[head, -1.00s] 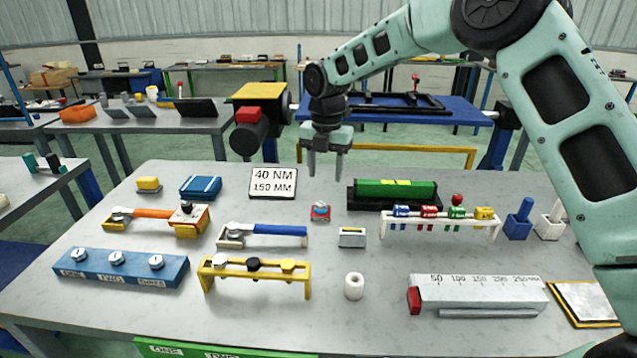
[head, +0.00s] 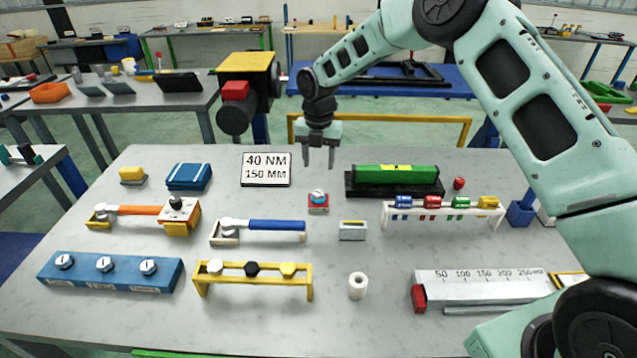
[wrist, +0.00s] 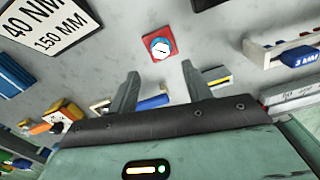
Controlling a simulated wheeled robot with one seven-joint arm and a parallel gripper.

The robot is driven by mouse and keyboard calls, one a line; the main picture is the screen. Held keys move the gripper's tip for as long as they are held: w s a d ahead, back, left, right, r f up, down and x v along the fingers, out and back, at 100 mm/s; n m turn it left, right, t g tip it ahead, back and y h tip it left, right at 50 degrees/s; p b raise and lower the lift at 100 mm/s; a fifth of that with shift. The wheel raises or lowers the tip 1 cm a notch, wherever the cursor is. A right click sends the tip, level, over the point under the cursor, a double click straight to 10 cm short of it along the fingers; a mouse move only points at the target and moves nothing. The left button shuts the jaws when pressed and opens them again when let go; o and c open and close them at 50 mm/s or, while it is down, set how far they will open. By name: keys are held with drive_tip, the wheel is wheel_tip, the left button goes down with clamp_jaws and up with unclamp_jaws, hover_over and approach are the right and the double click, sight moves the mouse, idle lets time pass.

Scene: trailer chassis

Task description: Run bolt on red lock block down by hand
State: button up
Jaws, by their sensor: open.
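The red lock block (head: 318,208) sits on the grey bench near its middle, with a bolt (head: 318,196) on top that shows a light blue and white head. In the wrist view the block (wrist: 149,46) and the bolt head (wrist: 160,47) lie beyond my fingertips, a little above the middle of the picture. My gripper (head: 319,164) points down with its two fingers apart and nothing between them. It hangs above the bench, behind and above the block in the head view, not touching it. In the wrist view both fingers of my gripper (wrist: 160,75) show clear of the block.
A 40 NM 150 MM sign (head: 267,169) stands left of the block.

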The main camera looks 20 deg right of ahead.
sight(319, 191)
wheel_tip(319, 191, down, 10)
drive_tip(key=p, duration=0.2)
drive_tip(key=shift+r+p, duration=0.15)
drive_tip(key=shift+p, duration=0.2)
drive_tip(key=c, duration=1)
